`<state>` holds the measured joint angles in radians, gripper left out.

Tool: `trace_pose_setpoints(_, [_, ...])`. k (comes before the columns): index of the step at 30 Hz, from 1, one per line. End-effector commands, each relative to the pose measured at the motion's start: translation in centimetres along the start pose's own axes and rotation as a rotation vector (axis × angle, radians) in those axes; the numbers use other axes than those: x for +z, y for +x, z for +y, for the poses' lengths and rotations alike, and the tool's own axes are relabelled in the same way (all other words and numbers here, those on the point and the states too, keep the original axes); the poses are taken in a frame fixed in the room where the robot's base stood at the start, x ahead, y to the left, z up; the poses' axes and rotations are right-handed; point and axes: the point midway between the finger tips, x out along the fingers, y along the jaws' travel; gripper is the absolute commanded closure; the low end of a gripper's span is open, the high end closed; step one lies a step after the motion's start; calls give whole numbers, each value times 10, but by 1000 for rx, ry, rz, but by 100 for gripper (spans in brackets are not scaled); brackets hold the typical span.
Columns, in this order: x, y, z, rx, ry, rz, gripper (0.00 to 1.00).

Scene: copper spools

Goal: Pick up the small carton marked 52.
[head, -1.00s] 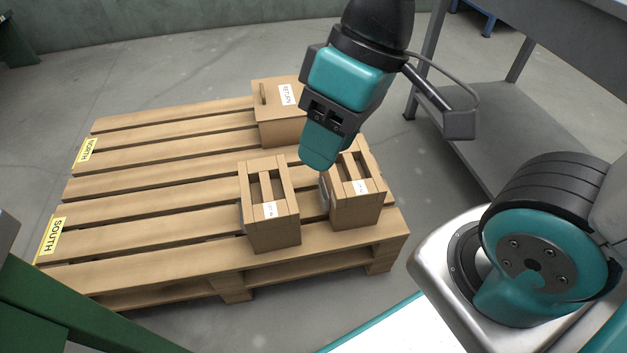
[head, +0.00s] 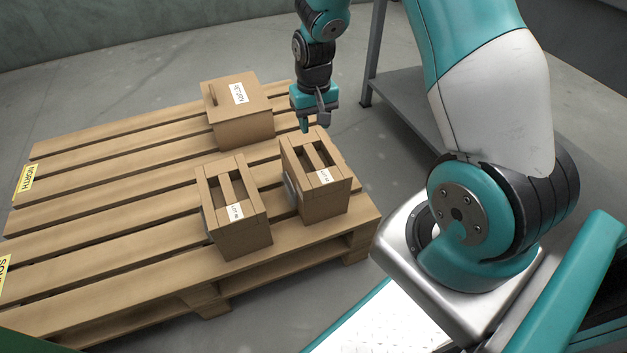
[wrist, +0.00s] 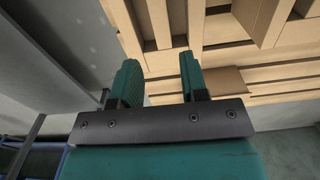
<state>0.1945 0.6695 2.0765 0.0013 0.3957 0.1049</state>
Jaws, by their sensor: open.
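Two small cartons with slotted tops and white labels stand on the pallet: the left carton (head: 238,236) and the right carton (head: 318,202). Their label numbers are too small to read surely, so I cannot tell which is marked 52. My gripper (head: 304,122) hangs just behind the right carton in the head view, near its far top edge; contact cannot be judged there. In the wrist view its two fingers (wrist: 158,80) are apart with nothing between them. Slotted wooden shapes fill the upper right of that view.
A larger closed carton (head: 238,128) with a white label stands at the pallet's back. The wooden pallet (head: 110,255) has a yellow NORTH tag (head: 24,184) on its left edge and free slats at left. A grey table (head: 400,92) stands behind, right of my gripper.

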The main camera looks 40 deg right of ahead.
Motion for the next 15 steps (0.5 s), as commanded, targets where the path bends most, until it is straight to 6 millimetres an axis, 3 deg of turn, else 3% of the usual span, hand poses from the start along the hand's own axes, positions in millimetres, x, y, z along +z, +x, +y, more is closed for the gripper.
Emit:
trace_pose_setpoints(1, [1, 18, 0, 0, -1, -4, 60])
trace_pose_setpoints(6, [0, 52, -1, -1, -2, -2, 60])
trace_pose_setpoints(15, [0, 72, -1, -1, -2, 0, 60])
